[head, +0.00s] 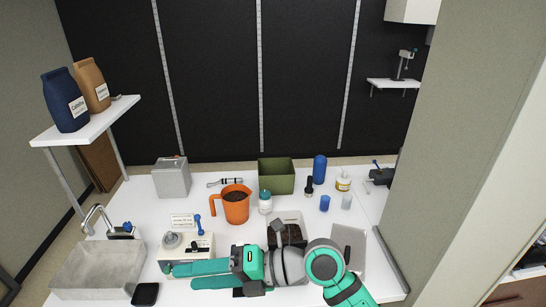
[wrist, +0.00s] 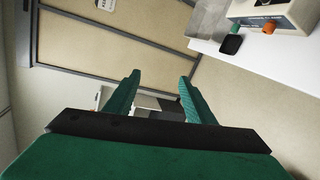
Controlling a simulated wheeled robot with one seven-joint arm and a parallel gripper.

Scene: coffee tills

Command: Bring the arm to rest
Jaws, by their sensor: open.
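My gripper (head: 180,275) is green and reaches left, low over the front of the white table in the head view. Its two fingers are apart, with nothing seen between them. In the wrist view the open fingers (wrist: 158,95) point past the table toward the floor and a framed panel (wrist: 110,50). My arm (head: 290,265) extends from the lower right across the front of the table and hides part of what stands behind it.
A white machine (head: 200,245), an orange jug (head: 236,205), a white bottle (head: 265,203), and a green bin (head: 276,177) stand behind my arm. A grey sink (head: 95,270) and a black pad (head: 145,294) lie left. A grey wall (head: 470,130) rises at right.

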